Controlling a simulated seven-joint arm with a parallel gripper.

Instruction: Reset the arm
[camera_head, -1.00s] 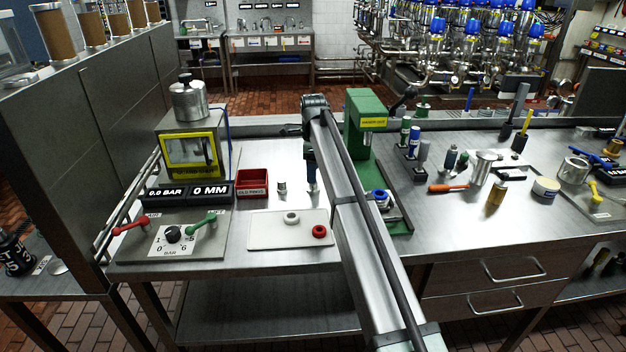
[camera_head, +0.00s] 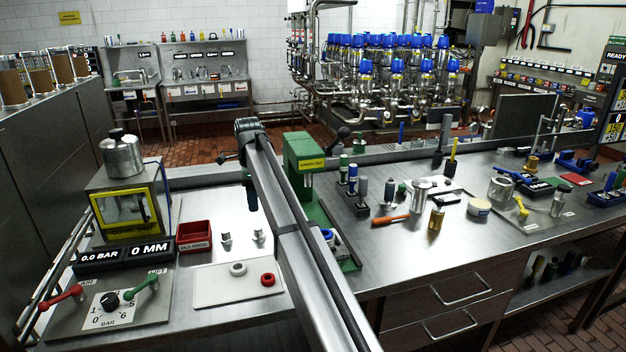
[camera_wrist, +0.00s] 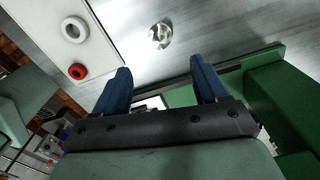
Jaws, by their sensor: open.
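My arm crosses the bench from the lower middle of the head view. Its end hangs over the steel bench, just left of the green press (camera_head: 304,160). My gripper (camera_wrist: 160,84) shows in the wrist view with two blue fingers spread apart and nothing between them. In the head view the arm hides most of it, and only part of a dark finger (camera_head: 252,196) shows. In the wrist view a small steel fitting (camera_wrist: 160,36) lies beyond the fingertips on the bench, apart from them. The green base of the press (camera_wrist: 230,86) lies close to the right finger.
A white board (camera_head: 222,290) carries a white ring (camera_head: 238,269) and a red ring (camera_head: 268,279). A red bin (camera_head: 194,236) and a guarded test rig (camera_head: 127,212) stand left. Tools and cups, including an orange-handled tool (camera_head: 390,220), crowd the bench right of the press.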

